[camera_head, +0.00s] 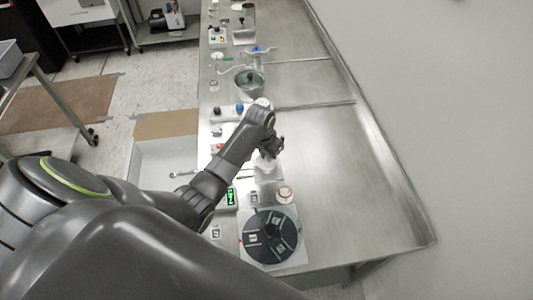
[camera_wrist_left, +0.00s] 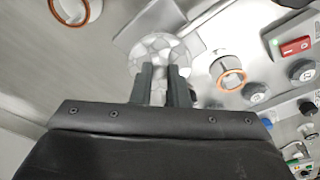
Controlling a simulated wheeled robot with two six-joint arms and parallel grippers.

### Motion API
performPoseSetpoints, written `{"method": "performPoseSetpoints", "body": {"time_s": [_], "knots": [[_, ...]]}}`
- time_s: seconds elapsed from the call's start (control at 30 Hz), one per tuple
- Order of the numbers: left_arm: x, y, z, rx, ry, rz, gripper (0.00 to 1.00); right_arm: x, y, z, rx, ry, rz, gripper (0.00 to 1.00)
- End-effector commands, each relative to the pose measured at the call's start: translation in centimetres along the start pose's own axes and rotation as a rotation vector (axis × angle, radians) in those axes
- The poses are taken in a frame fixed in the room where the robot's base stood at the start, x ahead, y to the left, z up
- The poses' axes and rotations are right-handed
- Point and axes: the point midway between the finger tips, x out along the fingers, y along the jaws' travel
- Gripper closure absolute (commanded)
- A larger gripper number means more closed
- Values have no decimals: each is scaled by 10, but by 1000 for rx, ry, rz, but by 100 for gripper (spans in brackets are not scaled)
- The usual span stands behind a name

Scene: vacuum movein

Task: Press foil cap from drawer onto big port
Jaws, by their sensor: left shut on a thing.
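My left gripper (camera_head: 272,150) is over the steel bench, pointing down. In the left wrist view its two fingers (camera_wrist_left: 166,76) are close together, shut on the near part of a pale, faceted foil cap (camera_wrist_left: 158,46). In the head view a whitish part of the cap (camera_head: 264,162) shows just below the gripper, mostly hidden by it. I cannot tell whether the cap touches a port beneath it. Copper-rimmed ports show in the left wrist view, one at the upper left (camera_wrist_left: 76,10) and one on the right (camera_wrist_left: 230,80). An open white drawer (camera_head: 150,160) is left of the bench. My right gripper is out of view.
A dark round disc (camera_head: 272,236) on a pale base stands at the bench's near end. A green-lit display (camera_head: 229,197) is beside it. A metal pot (camera_head: 249,82) and small devices line the bench's left side. The bench's right side is clear up to the wall.

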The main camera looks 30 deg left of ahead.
Motion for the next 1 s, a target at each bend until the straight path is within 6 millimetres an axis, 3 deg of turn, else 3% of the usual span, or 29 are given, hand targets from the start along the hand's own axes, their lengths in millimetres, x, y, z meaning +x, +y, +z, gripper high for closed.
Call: {"method": "performPoseSetpoints", "body": {"time_s": [0.47,0.5,0.67,1.0], "knots": [[2,0,0,0,0,0,100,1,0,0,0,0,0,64],[2,0,0,0,0,0,83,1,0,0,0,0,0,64],[2,0,0,0,0,0,62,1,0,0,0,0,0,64],[-1,0,-2,1,1,0,60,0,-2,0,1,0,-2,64]]}}
